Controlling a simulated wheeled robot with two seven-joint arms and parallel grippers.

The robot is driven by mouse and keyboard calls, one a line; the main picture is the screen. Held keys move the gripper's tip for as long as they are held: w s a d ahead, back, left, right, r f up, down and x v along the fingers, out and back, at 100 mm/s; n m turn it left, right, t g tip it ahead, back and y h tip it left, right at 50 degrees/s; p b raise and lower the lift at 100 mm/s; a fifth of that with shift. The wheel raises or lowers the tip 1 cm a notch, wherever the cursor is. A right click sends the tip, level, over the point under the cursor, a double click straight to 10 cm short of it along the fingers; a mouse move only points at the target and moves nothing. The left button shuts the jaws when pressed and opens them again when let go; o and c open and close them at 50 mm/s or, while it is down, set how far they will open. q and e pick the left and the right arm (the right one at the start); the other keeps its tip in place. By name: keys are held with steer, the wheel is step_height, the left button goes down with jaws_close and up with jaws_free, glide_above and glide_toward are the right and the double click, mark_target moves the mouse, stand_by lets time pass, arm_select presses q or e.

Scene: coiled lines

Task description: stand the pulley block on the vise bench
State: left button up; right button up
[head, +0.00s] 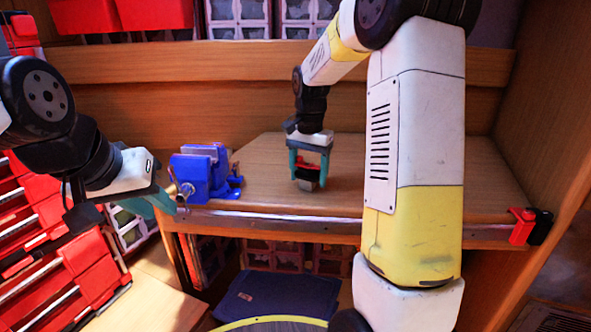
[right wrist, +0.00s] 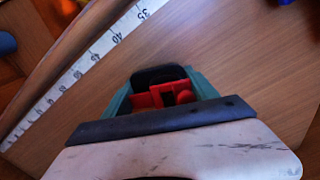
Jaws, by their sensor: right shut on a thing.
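The vise bench (head: 265,199) is a wooden worktop with a blue vise (head: 205,176) at its left end. My right gripper (head: 309,176) points down over the bench, to the right of the vise. It is shut on the small red and black pulley block (head: 308,168), which also shows between the teal fingers in the right wrist view (right wrist: 163,94). The block's lower end is at or just above the worktop; I cannot tell if it touches. My left gripper (head: 160,205) is left of the vise, at the bench's front left corner; its fingers are partly hidden.
A measuring strip (right wrist: 88,62) runs along the bench's front edge. Red and black clips (head: 521,227) sit at its right end. Red drawers (head: 40,235) stand at the left, and a dark blue bin (head: 275,297) is below. The worktop around the block is clear.

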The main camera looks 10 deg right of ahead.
mark_target(309, 165)
steer(key=o, duration=1.8)
steer(key=shift+c, duration=0.2)
step_height(309, 165, up, 12)
steer(key=shift+r, duration=0.1)
steer(key=s+a+f+n+t+y, duration=0.1)
steer(key=s+n+t, duration=0.5)
steer(key=s, duration=1.7)
steer(key=shift+s+a+f+n+y, duration=0.2)
steer(key=shift+a+f+n+y, duration=0.35)
steer(key=shift+n, duration=0.55)
steer(key=shift+a+r, duration=0.1)
steer(key=shift+r, duration=0.05)
